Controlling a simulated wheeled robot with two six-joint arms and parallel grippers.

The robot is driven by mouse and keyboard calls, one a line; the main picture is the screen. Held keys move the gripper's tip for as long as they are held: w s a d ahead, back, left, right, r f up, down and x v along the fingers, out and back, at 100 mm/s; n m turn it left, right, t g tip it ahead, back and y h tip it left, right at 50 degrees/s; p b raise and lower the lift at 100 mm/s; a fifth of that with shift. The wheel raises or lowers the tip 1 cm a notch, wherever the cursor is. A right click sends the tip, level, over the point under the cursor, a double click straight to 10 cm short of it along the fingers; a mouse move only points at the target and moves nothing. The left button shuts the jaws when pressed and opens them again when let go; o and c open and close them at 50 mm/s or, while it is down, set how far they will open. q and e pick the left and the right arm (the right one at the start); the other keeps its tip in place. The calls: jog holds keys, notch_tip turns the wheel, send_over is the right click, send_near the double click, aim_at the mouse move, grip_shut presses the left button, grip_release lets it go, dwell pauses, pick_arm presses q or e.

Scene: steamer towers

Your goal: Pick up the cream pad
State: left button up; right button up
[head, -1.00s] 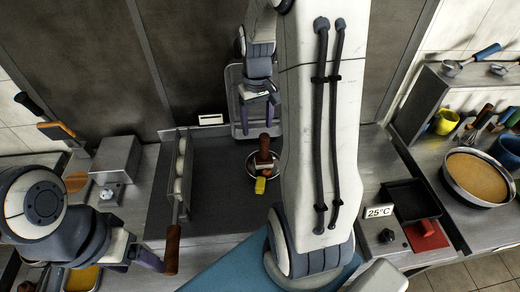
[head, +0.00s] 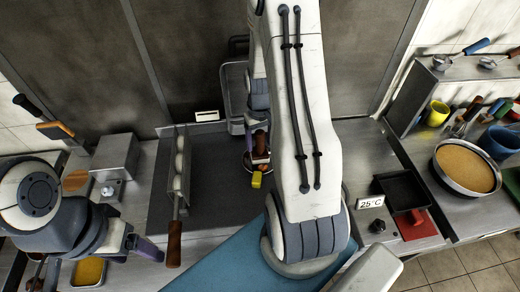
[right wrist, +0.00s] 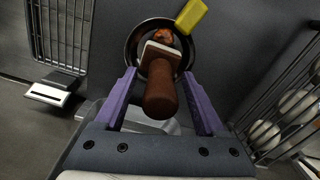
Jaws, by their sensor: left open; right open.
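The cream pad (right wrist: 160,49) is a pale flat piece at the far end of a thick brown handle (right wrist: 161,92). It lies in or over a round dark dish (right wrist: 133,40) in the right wrist view; its underside is hidden. In the head view the brown handle (head: 261,141) stands at the middle of the dark worktop, and my arm partly covers it. My right gripper (right wrist: 159,76) is open, with its purple fingers on either side of the handle, apart from it. My left gripper (head: 148,249) is open and empty at the lower left.
A yellow block (right wrist: 190,16) is at the dish's edge. A wire rack with white balls (head: 180,165) stands to the left, its brown handle toward me. A metal tray (head: 231,90) is behind. A pan (head: 467,168) and a red-handled black tray (head: 402,190) are at right.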

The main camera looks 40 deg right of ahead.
jog(key=shift+f, duration=0.3)
grip_shut()
jog(key=shift+r, duration=0.15)
